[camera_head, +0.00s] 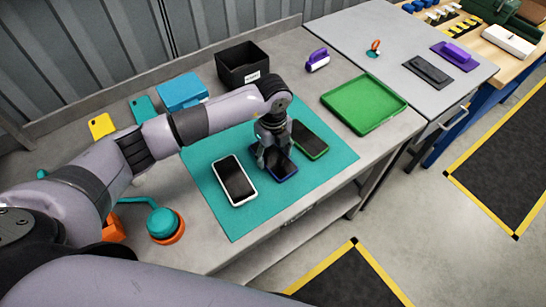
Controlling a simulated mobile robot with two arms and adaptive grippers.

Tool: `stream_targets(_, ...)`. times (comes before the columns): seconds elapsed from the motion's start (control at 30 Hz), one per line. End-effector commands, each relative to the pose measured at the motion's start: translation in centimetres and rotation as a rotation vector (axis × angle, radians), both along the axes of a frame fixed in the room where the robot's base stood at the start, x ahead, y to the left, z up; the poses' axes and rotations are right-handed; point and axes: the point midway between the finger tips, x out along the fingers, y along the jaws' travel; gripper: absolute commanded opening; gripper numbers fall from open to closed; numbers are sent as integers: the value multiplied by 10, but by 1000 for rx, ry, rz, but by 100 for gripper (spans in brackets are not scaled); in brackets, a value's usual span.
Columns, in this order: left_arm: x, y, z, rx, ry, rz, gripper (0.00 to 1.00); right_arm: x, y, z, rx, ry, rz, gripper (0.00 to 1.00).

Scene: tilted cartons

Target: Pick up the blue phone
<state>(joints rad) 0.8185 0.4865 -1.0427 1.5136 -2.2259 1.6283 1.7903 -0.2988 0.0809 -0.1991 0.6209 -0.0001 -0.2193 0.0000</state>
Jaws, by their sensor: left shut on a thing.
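The blue phone (281,168) has a dark screen and a blue edge. It is on the teal mat (240,220), between a white phone (235,181) on its left and a green phone (310,140) on its right. My left gripper (272,160) is over the blue phone's upper part, pointing down and shut on it. The fingers hide part of the phone. I cannot tell whether the phone is lifted off the mat. My right gripper is not in view.
A green tray (364,104) stands right of the mat, with a black bin (242,65) and a blue box (181,92) behind. A teal and orange round device (164,225) is at the left. The mat's front area is clear.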

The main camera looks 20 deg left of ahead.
Motion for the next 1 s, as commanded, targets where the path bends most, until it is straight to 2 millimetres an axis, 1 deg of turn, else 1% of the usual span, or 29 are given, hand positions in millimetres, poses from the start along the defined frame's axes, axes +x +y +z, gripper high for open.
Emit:
stream_targets(0.03, 0, 0, 0, -1, -1, 0, 39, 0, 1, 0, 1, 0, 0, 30)
stream_targets(0.23, 0, 0, 0, -1, -1, 0, 26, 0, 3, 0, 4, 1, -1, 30)
stream_targets(0.5, 1, 0, 2, -1, -2, 0, 25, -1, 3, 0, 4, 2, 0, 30)
stream_targets(0.67, 1, 0, 11, -2, -2, 0, 25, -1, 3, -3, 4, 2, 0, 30)
stream_targets(0.77, 2, 0, 23, -1, -5, -1, 25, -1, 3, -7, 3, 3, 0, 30)
stream_targets(0.87, 2, 0, 43, -2, -8, 0, 25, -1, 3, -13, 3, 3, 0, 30)
stream_targets(0.97, 3, 0, 70, -2, -10, -2, 25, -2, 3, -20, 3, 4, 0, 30)
stream_targets(1.0, 3, 0, 82, -2, -10, -1, 25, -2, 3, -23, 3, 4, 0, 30)
